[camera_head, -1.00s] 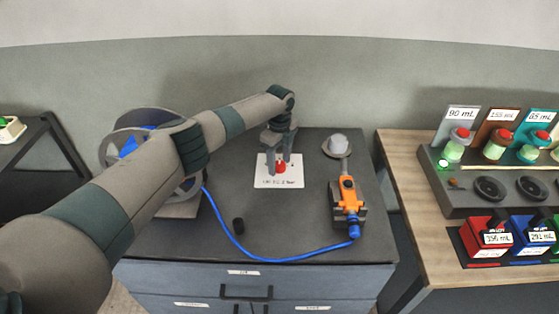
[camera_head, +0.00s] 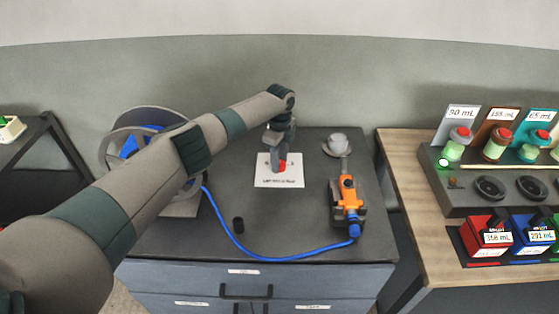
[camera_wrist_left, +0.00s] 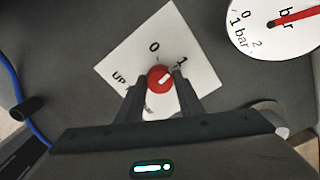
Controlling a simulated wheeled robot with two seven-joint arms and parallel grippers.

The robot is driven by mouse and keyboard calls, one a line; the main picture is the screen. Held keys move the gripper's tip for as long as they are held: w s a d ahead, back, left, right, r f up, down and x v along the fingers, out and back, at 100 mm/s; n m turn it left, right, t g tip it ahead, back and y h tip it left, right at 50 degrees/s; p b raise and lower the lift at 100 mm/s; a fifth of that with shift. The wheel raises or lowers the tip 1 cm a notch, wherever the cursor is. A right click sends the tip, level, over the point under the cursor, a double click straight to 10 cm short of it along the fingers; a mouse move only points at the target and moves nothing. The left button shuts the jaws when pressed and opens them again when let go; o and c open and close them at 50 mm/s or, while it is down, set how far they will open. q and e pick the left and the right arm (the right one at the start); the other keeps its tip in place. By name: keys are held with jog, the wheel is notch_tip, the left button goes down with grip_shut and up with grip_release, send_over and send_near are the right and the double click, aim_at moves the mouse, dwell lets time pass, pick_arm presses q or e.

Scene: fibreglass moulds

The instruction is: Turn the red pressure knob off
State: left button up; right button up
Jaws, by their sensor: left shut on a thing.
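The red knob (camera_wrist_left: 160,79) sits on a white plate (camera_wrist_left: 126,70) marked 0 and 1, on the dark cabinet top. In the left wrist view its white pointer line points up and right, toward the 1. My left gripper (camera_wrist_left: 155,86) is shut on the knob, one finger on each side. In the head view the gripper (camera_head: 278,163) hides much of the red knob (camera_head: 283,168), and the white plate (camera_head: 291,178) shows below it. My right gripper is not in view.
A pressure gauge (camera_wrist_left: 270,45) with a red needle is near the plate. A blue hose (camera_head: 275,259) runs to an orange tool (camera_head: 348,195) right of the plate. A wooden bench (camera_head: 440,265) with bottles and boxes is at right.

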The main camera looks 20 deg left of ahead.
pick_arm(q)
jog(key=n, duration=0.4)
jog(key=shift+r+p, duration=0.15)
jog(key=shift+p, duration=0.25)
jog(key=n+p, duration=0.1)
jog(key=n, duration=0.5)
jog(key=shift+p, duration=0.4)
jog(key=shift+w, duration=0.1)
jog(key=o, duration=1.1)
jog(key=shift+c, duration=0.2)
notch_tip(320, 180, up, 17)
jog(key=b, duration=0.4)
jog(key=shift+r, duration=0.15)
